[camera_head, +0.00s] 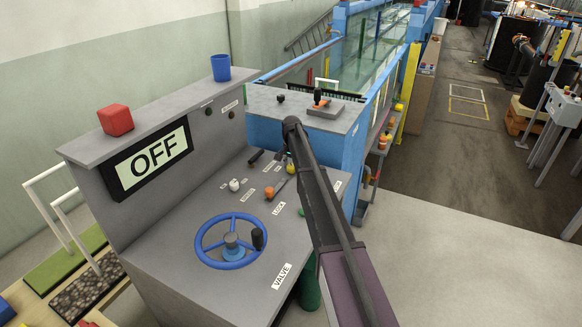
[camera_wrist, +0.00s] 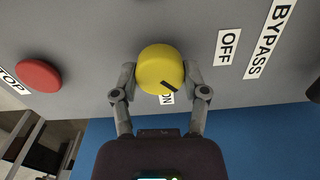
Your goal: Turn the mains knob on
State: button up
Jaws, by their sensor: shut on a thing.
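A round yellow knob (camera_wrist: 157,62) sits on the grey panel in the wrist view, with a black mark at its lower right edge. A label ending in "ON" (camera_wrist: 167,99) shows partly just below that mark. A label "OFF" (camera_wrist: 228,47) is to the right. My gripper (camera_wrist: 161,76) has one finger on each side of the knob and is shut on it. In the head view a small yellow knob (camera_head: 290,169) shows beside my arm; my fingers are hidden there. The display (camera_head: 153,157) on the console reads "OFF".
A red stop button (camera_wrist: 38,75) lies left of the knob, and a "BYPASS" label (camera_wrist: 270,40) right.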

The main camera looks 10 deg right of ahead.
jog(key=m, duration=0.4)
jog(key=shift+m, duration=0.3)
jog(key=shift+a+m, duration=0.1)
jog(key=shift+m, duration=1.6)
jog(key=shift+w, duration=0.1)
jog(key=o, duration=1.1)
jog(key=shift+o, duration=0.2)
